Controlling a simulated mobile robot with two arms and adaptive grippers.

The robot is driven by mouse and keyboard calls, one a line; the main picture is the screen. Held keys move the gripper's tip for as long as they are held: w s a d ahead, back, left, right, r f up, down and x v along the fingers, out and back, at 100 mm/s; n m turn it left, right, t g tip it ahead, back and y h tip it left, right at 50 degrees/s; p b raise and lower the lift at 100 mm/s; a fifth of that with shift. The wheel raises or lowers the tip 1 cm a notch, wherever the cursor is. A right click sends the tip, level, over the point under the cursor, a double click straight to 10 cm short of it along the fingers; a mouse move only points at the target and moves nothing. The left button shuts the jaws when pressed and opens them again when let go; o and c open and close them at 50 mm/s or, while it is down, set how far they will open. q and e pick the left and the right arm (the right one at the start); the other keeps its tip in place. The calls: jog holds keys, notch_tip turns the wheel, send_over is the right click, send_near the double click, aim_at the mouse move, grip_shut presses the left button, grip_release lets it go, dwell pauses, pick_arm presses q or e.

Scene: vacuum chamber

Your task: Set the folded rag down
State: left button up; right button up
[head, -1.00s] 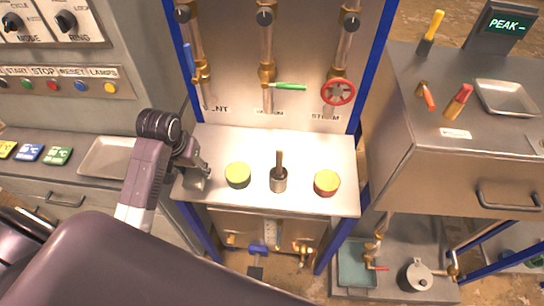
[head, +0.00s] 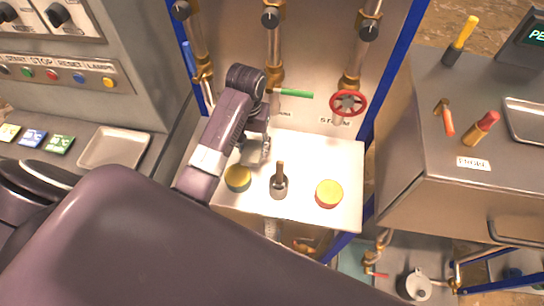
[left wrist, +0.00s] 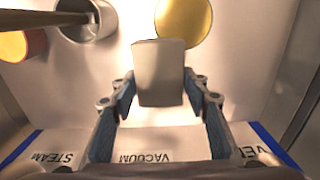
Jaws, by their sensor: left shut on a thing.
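My left gripper (head: 264,152) is over the back of the light metal shelf (head: 305,208), behind the yellow-lidded tin (head: 238,178). In the left wrist view the fingers (left wrist: 160,105) are shut on a pale grey-white block, which looks like the folded rag (left wrist: 160,72). It appears held above the shelf, but the gap beneath it is hard to judge. The arm and fingers mostly hide the rag in the head view. The yellow lid also shows just beyond the rag in the left wrist view (left wrist: 183,18). My right gripper is not in view.
A metal cup with an upright handle (head: 279,187) and a red tin with a yellow lid (head: 329,193) stand on the shelf. Pipes, a green lever (head: 296,93) and a red handwheel (head: 348,103) rise behind. An empty tray (head: 113,148) lies left.

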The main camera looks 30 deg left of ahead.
pick_arm(q)
jog(key=p, duration=0.1)
send_near(272, 165)
notch_tip(272, 165, down, 2)
jog(key=shift+s+f+p, duration=0.1)
jog(key=shift+f+p, duration=0.15)
jog(key=shift+p, duration=0.2)
notch_tip(272, 165, down, 3)
jog(key=shift+r+p, duration=0.1)
jog(key=shift+p, duration=0.3)
jog(key=shift+f, duration=0.55)
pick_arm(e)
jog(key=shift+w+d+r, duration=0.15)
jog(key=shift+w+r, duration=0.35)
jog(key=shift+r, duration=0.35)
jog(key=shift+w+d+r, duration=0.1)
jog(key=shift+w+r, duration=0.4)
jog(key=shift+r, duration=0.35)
pick_arm(q)
jog(key=o, duration=1)
jog(key=shift+o, duration=0.3)
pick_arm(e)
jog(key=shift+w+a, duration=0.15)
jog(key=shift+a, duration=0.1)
